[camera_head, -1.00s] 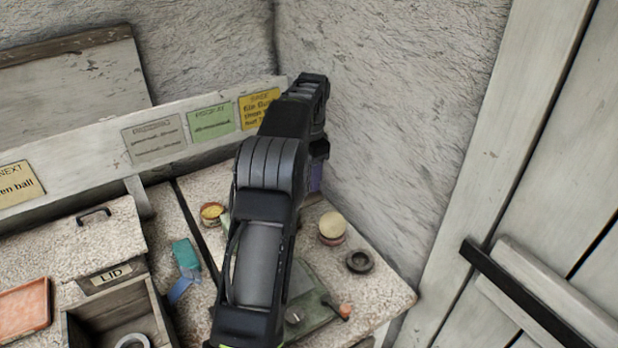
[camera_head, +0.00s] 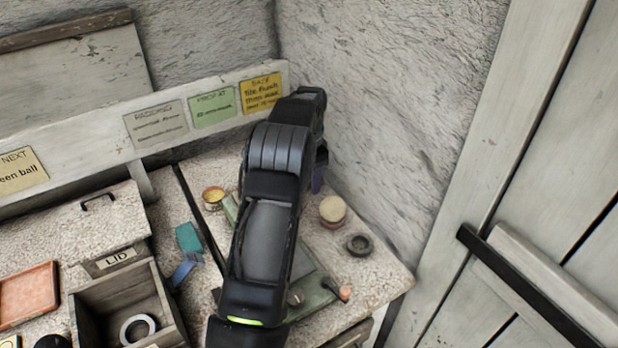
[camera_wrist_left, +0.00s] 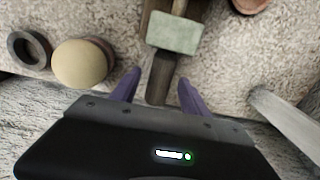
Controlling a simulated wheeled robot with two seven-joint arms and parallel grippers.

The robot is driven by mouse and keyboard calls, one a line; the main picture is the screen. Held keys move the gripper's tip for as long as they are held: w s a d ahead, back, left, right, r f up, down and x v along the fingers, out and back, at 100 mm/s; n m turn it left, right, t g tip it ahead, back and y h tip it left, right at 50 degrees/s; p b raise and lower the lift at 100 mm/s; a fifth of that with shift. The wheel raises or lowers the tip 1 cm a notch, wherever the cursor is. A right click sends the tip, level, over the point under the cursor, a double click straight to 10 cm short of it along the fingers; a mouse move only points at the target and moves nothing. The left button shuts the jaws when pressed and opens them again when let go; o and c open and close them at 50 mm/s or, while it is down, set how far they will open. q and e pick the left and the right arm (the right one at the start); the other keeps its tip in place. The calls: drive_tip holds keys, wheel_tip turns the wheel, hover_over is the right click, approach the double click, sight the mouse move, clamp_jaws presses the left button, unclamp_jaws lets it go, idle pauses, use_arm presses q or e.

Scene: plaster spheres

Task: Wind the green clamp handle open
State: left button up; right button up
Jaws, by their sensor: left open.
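The green clamp (camera_head: 312,300) lies on the speckled bench, mostly hidden behind my left arm in the head view. In the left wrist view, a pale green block of the clamp (camera_wrist_left: 174,34) has a dark bar (camera_wrist_left: 160,82) coming out of it toward my gripper; I cannot tell for sure that this bar is the handle. My left gripper (camera_wrist_left: 159,77) is open, its purple fingers on either side of the bar's end, with gaps visible. My right gripper is not in view.
A cream ball (camera_head: 332,208) and a dark ring (camera_head: 359,245) stand close right of my arm. A yellow-filled pot (camera_head: 213,197) and a teal brush (camera_head: 188,240) are left of it. An open wooden box (camera_head: 125,305) is farther left. The rough wall is close behind.

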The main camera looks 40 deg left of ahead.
use_arm(q)
drive_tip(key=shift+f, duration=0.35)
drive_tip(key=shift+c, duration=0.4)
clamp_jaws()
